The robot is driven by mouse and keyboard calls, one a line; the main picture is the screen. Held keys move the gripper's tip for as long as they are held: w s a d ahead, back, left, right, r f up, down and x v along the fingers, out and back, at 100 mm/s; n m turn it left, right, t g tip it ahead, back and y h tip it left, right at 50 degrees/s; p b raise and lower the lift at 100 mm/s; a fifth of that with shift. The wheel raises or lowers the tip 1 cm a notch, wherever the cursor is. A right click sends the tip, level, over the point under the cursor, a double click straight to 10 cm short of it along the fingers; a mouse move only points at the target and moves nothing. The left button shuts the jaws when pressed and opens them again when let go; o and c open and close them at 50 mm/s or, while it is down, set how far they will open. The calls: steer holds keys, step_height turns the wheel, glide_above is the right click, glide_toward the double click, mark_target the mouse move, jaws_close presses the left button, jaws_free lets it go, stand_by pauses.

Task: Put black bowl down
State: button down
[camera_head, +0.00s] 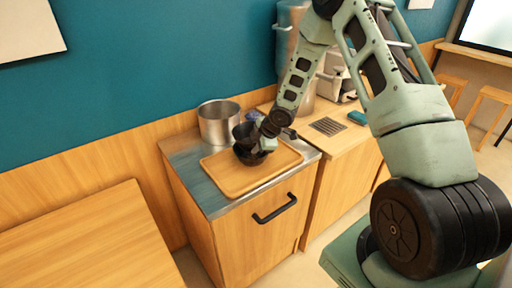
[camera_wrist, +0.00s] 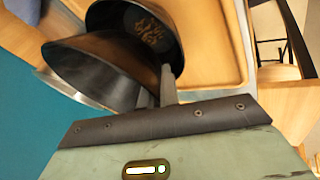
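Two black bowls are at the wooden tray (camera_head: 231,184) on the counter. In the wrist view, the nearer black bowl (camera_wrist: 98,72) is tilted and looks empty. My gripper (camera_wrist: 158,88) has its fingers close together at this bowl's rim and appears to pinch it. In the head view, one bowl (camera_head: 243,131) is higher and toward the pot, the other (camera_head: 247,157) is lower on the tray. My gripper (camera_head: 264,140) partly hides both.
A metal pot (camera_head: 218,123) stands behind the tray, close to the bowls. A tall metal container (camera_head: 288,40) and a dark grate (camera_head: 327,126) are on the counter to the right. The front of the tray is clear. A wooden table (camera_head: 85,245) is at lower left.

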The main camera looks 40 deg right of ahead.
steer(key=shift+f, duration=0.35)
steer(key=c, duration=1.6)
jaws_free()
